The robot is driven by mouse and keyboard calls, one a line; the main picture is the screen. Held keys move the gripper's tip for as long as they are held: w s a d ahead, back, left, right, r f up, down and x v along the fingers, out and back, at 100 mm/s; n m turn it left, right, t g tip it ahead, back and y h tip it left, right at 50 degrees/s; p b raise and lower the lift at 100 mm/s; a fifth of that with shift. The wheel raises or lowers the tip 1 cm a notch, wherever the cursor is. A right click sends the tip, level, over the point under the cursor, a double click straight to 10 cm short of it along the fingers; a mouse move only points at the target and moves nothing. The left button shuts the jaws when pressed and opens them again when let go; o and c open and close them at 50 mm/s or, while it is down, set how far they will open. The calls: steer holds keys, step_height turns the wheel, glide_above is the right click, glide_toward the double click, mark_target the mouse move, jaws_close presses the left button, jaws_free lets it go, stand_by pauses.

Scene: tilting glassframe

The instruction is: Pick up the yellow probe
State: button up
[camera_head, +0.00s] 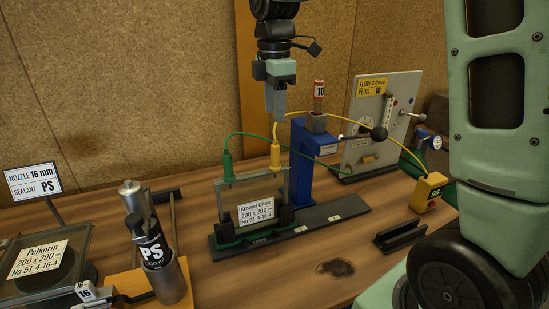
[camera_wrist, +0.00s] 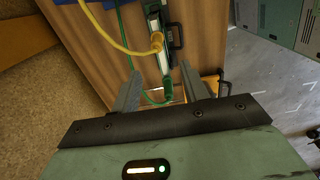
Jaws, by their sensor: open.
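The yellow probe (camera_head: 275,155) stands upright at the right end of the top edge of the glass unit (camera_head: 243,192), with a yellow cable from its top. It also shows in the wrist view (camera_wrist: 157,42). A green probe (camera_head: 227,165) with a green cable stands at the left end of the same edge; it shows between my fingers in the wrist view (camera_wrist: 168,84). My gripper (camera_head: 277,116) points down, just above the yellow probe in the head view. In the wrist view my gripper (camera_wrist: 160,88) has its fingers apart, with nothing held. The yellow probe lies beyond the fingertips there.
A blue stand (camera_head: 308,150) rises close behind and right of the glass unit. The yellow cable runs right to a yellow box (camera_head: 429,192). A panel (camera_head: 383,120) stands at the back. A sealant cylinder (camera_head: 152,245) and a framed pane (camera_head: 45,262) are at left.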

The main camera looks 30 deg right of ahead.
steer(key=p, duration=0.2)
glide_above(275, 166)
steer(key=f, duration=0.8)
steer(key=shift+w+f, duration=0.1)
steer(key=shift+w, duration=0.1)
steer(key=shift+w+d+f+p, duration=0.15)
steer(key=shift+f+p, duration=0.35)
steer(key=shift+f, duration=0.85)
steer(key=shift+w+d+f+p, duration=0.15)
steer(key=shift+f+p, duration=0.35)
steer(key=shift+f, duration=0.85)
jaws_close()
